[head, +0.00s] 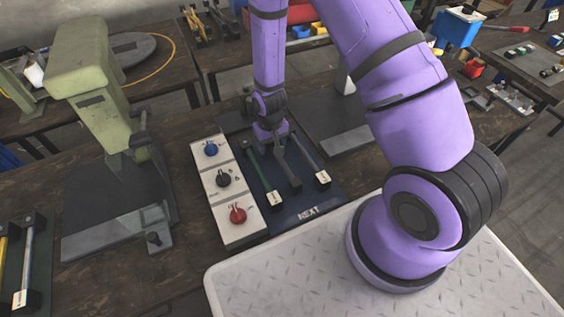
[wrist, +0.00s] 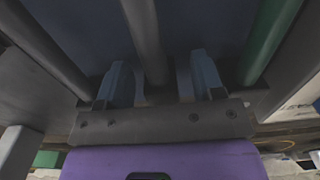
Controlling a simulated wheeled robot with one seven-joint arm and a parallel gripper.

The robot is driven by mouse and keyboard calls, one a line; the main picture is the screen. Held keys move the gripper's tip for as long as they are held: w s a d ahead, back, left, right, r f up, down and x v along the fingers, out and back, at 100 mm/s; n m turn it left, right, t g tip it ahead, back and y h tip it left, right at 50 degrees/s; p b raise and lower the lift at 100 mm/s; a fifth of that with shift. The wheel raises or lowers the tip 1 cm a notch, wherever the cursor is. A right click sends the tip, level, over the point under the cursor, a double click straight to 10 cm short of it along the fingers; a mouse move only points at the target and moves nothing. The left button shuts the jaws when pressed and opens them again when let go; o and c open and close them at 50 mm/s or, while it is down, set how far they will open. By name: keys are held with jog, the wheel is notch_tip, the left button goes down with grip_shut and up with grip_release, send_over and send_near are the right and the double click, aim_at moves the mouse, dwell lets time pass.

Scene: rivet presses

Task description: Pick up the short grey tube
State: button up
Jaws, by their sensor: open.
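The short grey tube (wrist: 146,38) lies between the two blue-grey fingers of my gripper (wrist: 158,68) in the wrist view. The fingers are open, with a visible gap on each side of the tube. In the head view my gripper (head: 275,146) points down over the back part of the dark blue mat marked NEXT (head: 322,207). The grey tube (head: 286,166) runs toward the camera from under it, between a green tube (head: 262,176) on the left and a pale silver tube (head: 308,156) on the right. My wrist hides the tube's back end.
A white panel (head: 228,205) with blue, black and red knobs stands left of the mat. A green press (head: 100,100) stands farther left, another dark press base (head: 335,130) to the right. The green tube (wrist: 270,40) and another tube (wrist: 45,48) flank the gripper closely.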

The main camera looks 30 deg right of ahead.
jog(key=c, duration=1.1)
jog(key=shift+r, duration=0.15)
jog(key=shift+r, duration=4.85)
